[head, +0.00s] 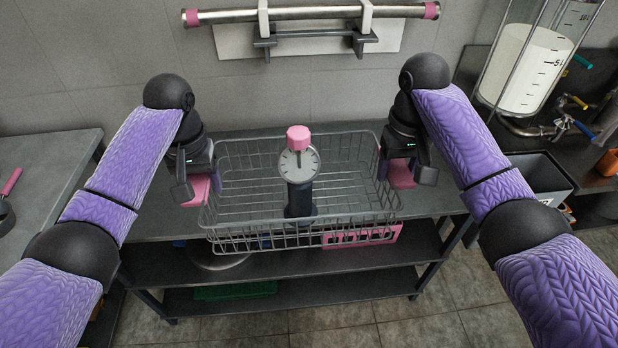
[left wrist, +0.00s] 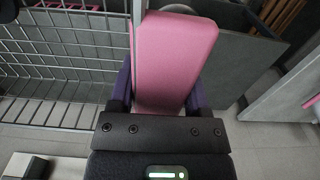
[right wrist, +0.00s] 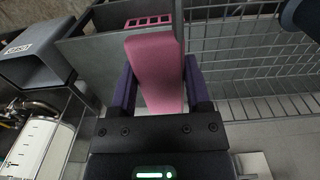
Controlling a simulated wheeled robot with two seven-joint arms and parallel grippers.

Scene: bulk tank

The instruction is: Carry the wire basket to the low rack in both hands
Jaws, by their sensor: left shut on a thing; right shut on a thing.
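The grey wire basket (head: 345,218) is in the middle of the head view, over the front part of a grey shelved rack (head: 270,272). A dark dial gauge (head: 299,166) with a pink top stands upright in it. My left gripper (head: 198,188) is shut on the basket's left pink handle, which fills the left wrist view (left wrist: 172,60). My right gripper (head: 402,172) is shut on the right pink handle, also in the right wrist view (right wrist: 155,75). The basket looks about level. I cannot tell whether its bottom touches the rack's top.
Below the rack's top are shelves with a pink crate (head: 372,236), a green tray (head: 235,290) and a round metal item. A grey counter (head: 40,180) is at left. At right are a grey bin (head: 538,175) and a glass tank (head: 530,65). A bar hangs on the wall.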

